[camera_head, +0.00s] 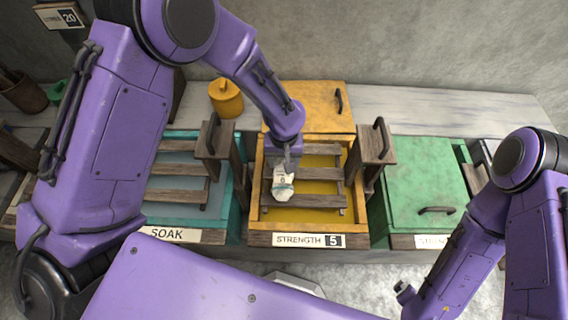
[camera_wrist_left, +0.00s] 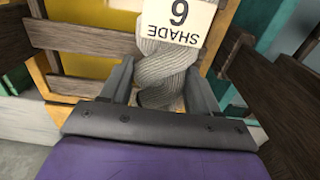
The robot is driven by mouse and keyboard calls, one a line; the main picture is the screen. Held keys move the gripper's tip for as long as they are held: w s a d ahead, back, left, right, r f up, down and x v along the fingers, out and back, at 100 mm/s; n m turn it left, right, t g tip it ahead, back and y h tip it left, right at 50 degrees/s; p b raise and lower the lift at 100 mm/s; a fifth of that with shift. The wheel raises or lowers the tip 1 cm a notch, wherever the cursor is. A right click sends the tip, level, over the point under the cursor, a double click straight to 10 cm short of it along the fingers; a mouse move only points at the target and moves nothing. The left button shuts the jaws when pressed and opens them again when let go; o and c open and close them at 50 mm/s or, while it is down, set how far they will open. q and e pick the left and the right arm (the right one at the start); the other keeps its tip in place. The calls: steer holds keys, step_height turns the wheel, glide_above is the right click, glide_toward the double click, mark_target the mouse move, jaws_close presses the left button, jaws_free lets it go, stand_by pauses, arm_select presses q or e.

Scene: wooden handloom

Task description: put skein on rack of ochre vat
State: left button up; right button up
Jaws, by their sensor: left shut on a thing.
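The ochre vat (camera_head: 256,217) stands open in the middle of the head view, with yellow liquid inside and a "STRENGTH 5" label on its front. Its wooden slatted rack (camera_head: 316,173) lies across the opening. My left gripper (camera_head: 283,168) is over the left part of the rack, shut on a pale grey twisted skein (camera_head: 283,192). The skein shows between both fingers in the left wrist view (camera_wrist_left: 165,70), with a white "SHADE 6" tag. I cannot tell whether it touches the slats. My right gripper (camera_head: 404,292) is low at the right, its fingers unclear.
A teal "SOAK" vat (camera_head: 237,207) with its own rack is at left. A green lidded vat (camera_head: 420,180) is at right. Wooden posts with dark handles (camera_head: 375,150) flank the ochre vat. Its ochre lid (camera_head: 305,105) and a yellow canister (camera_head: 226,100) are behind.

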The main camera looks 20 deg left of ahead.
mark_target(284, 160)
arm_select(q)
step_height(284, 160, down, 3)
steer(key=shift+s+d+r+p, duration=0.1)
steer(key=shift+r+p, duration=0.1)
steer(key=shift+p, duration=0.25)
steer(key=shift+f, duration=0.3)
steer(key=o, duration=1.2)
steer(key=shift+c, duration=0.2)
steer(key=shift+r, duration=0.1)
step_height(284, 160, up, 12)
steer(key=shift+r+b, duration=0.1)
steer(key=shift+b, duration=0.7)
